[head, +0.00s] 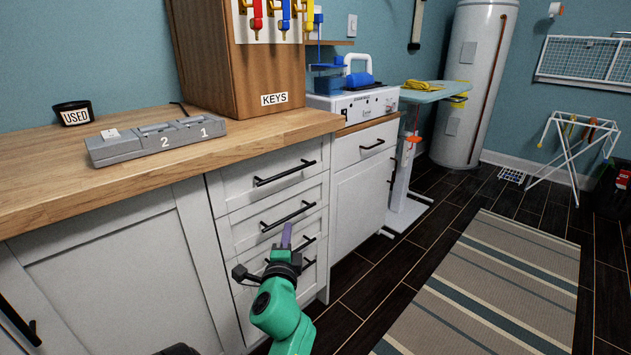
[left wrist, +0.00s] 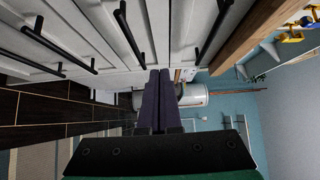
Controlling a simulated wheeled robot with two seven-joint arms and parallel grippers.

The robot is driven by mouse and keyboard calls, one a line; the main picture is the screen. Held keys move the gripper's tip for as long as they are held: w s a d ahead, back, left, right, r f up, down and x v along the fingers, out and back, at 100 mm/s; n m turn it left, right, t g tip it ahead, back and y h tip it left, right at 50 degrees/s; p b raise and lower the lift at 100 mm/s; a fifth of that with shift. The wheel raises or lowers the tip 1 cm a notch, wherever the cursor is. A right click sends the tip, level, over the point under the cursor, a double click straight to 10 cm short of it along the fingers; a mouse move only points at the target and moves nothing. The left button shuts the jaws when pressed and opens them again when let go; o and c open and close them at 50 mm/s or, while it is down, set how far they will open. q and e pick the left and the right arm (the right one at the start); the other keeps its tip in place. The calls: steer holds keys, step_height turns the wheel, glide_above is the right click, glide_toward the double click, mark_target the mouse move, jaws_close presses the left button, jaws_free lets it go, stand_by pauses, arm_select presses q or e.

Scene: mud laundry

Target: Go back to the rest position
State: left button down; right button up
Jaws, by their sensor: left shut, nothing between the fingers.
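My left gripper (head: 286,236) is in front of the white drawer cabinet (head: 240,202), on a green arm that rises from the bottom of the head view. Its purple fingers are together with nothing between them. In the left wrist view the two fingers (left wrist: 158,100) lie side by side and point along the cabinet fronts. Whether the gripper touches a drawer handle (head: 287,215) cannot be told from the head view. My right gripper is not in view.
A wooden counter (head: 60,160) holds a grey numbered tray (head: 155,142), a "USED" container (head: 73,113) and a wooden key cabinet (head: 230,60). Beyond are an ironing board (head: 425,95), a water heater (head: 473,80) and a drying rack (head: 575,140). A striped rug (head: 490,290) lies on open floor at right.

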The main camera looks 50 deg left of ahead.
arm_select(q)
steer(key=s+d+f+n+g+h, duration=0.1)
steer(key=d+f+n+g+h, duration=0.25)
steer(key=d+f, duration=0.5)
steer(key=d+f+n+g+h, duration=0.2)
steer(key=d+f+h, duration=0.3)
steer(key=f, duration=0.7)
steer(key=s+d+f+n+g+h, duration=0.1)
steer(key=s+d+f+g+h, duration=0.45)
steer(key=s+d+f, duration=0.5)
steer(key=s+a+y+p, duration=0.1)
steer(key=s+a+p, duration=0.2)
steer(key=s+p, duration=1.4)
steer(key=r+p, duration=0.1)
steer(key=p, duration=0.9)
steer(key=shift+g, duration=0.3)
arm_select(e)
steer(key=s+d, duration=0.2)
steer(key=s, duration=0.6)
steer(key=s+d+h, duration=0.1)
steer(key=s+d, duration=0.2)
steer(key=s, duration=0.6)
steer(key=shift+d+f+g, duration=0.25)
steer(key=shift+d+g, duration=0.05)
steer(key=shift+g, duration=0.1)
